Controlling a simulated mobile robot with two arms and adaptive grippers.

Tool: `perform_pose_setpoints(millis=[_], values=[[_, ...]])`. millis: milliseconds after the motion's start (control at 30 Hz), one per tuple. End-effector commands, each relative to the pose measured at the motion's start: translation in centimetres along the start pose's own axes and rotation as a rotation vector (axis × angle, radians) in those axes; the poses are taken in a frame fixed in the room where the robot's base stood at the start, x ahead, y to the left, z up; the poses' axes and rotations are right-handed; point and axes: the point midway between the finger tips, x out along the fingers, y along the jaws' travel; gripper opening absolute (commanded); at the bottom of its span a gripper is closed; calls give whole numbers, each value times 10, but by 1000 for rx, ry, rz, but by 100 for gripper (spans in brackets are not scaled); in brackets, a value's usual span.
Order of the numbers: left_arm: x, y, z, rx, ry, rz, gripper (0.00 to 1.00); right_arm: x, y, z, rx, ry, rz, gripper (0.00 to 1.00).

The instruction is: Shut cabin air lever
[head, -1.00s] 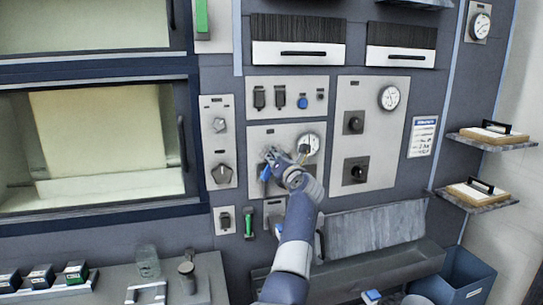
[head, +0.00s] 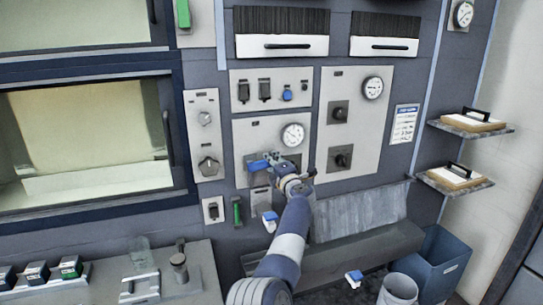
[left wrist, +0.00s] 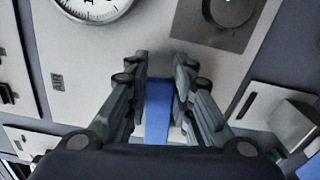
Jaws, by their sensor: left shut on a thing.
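The blue lever (head: 257,165) sits on a light panel below a round gauge (head: 292,135) in the head view. It lies close to level, with its blue part reaching left. My left gripper (head: 271,163) is at the lever, and its arm comes up from the bottom of the picture. In the left wrist view the blue lever (left wrist: 157,112) lies between the two fingers of my left gripper (left wrist: 158,85), which is shut on it. The fingers hide part of the lever and its pivot. My right gripper is not in view.
Two dark knobs (head: 340,158) are on the panel to the right. A small green handle (head: 237,212) is below left. Two shelves with boards (head: 455,177) stick out at the right. A blue bin (head: 445,262) and a white bucket (head: 398,290) stand at lower right.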

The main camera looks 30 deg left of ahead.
Motion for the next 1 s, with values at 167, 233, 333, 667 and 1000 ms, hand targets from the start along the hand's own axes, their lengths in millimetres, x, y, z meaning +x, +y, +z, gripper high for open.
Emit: perform_pose_setpoints(millis=[167, 233, 333, 667, 1000], values=[[1, -5, -2, 87, 3, -1, 0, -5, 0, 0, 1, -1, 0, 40], [1, -7, -2, 112, 3, 0, 0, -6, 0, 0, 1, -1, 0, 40], [1, -9, -2, 136, 3, 0, 0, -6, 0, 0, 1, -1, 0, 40], [1, -10, -3, 160, 3, 2, 0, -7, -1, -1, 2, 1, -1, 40], [1, -10, -3, 160, 3, 2, 43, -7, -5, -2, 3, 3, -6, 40]])
